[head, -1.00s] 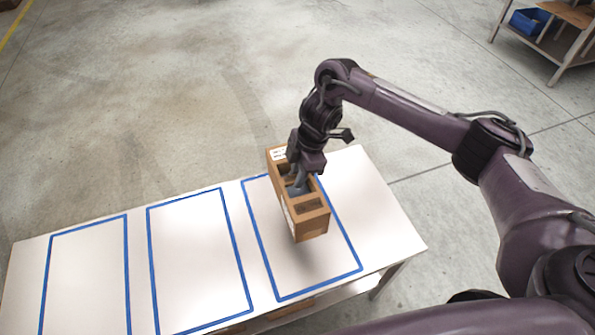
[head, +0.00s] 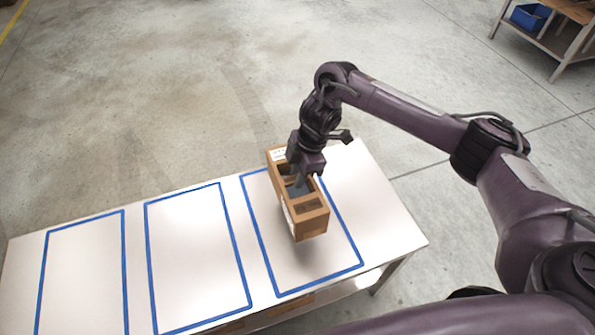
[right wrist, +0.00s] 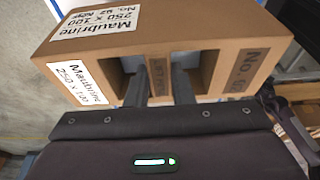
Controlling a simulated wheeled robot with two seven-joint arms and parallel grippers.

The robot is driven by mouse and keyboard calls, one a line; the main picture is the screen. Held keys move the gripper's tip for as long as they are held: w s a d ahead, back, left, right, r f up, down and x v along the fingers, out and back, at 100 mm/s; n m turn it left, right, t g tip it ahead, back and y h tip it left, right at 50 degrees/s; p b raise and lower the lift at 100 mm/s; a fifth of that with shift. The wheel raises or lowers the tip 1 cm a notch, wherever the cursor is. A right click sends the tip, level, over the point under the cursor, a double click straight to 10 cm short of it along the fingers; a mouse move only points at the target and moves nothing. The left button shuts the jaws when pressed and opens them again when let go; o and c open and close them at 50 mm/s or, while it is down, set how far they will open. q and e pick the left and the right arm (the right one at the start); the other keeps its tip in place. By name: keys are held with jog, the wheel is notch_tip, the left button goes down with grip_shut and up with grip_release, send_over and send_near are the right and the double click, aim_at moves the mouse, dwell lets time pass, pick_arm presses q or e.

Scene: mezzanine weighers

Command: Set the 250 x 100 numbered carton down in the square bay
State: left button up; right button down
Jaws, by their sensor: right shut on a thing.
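The brown carton (head: 312,225) is held over the rightmost blue-outlined bay (head: 318,283) in the head view. A shadow beneath it suggests it is a little above the table. In the right wrist view the carton (right wrist: 215,38) carries white labels reading "Maubrine 250 x 100" and brown print "No. 92". My right gripper (head: 299,181) reaches into the carton's open top and is shut on it; its fingers also show in the right wrist view (right wrist: 163,86). The carton hides part of the bay's interior. My left gripper is not in view.
Two more blue-outlined bays, the middle one (head: 197,255) and the left one (head: 82,270), are empty on the white table (head: 380,205). The table's right end is clear. A shelf unit with a blue bin (head: 530,16) stands far off at the upper right.

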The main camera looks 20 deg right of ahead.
aim_at(298, 194)
jog(key=shift+f+b, duration=2.45)
jog(key=shift+f, duration=2.15)
jog(key=c, duration=1.2)
grip_release()
jog(key=shift+o, duration=0.2)
